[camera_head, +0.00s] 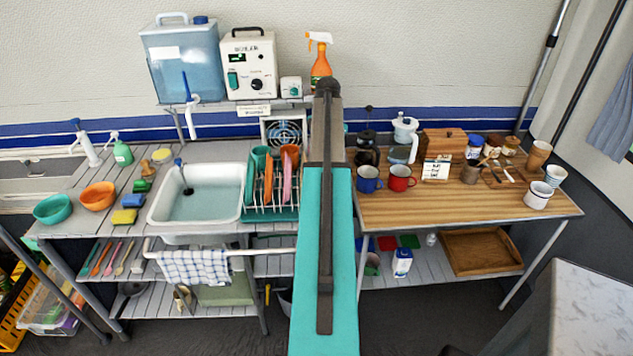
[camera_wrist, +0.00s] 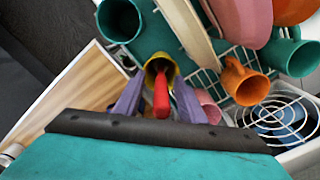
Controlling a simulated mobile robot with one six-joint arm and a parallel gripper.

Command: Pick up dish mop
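In the wrist view, a red handle-like piece (camera_wrist: 161,96) stands in a small yellow cup (camera_wrist: 160,66) at the edge of the dish rack; I cannot tell for certain whether it is the dish mop, as its other end is hidden. My gripper (camera_wrist: 158,97) has two purple fingers spread to either side of the red piece, with gaps between. In the head view, my arm hides the gripper and this part of the rack. A blue-topped, dark-bodied tool (camera_head: 183,177) stands in the white sink (camera_head: 200,203).
The dish rack (camera_head: 272,212) holds a teal mug (camera_wrist: 118,20), an orange mug (camera_wrist: 245,82) and upright plates (camera_wrist: 242,20). A fan-like guard (camera_wrist: 282,121) is close by on the right. The wooden table (camera_head: 450,207) has blue and red mugs near its left edge.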

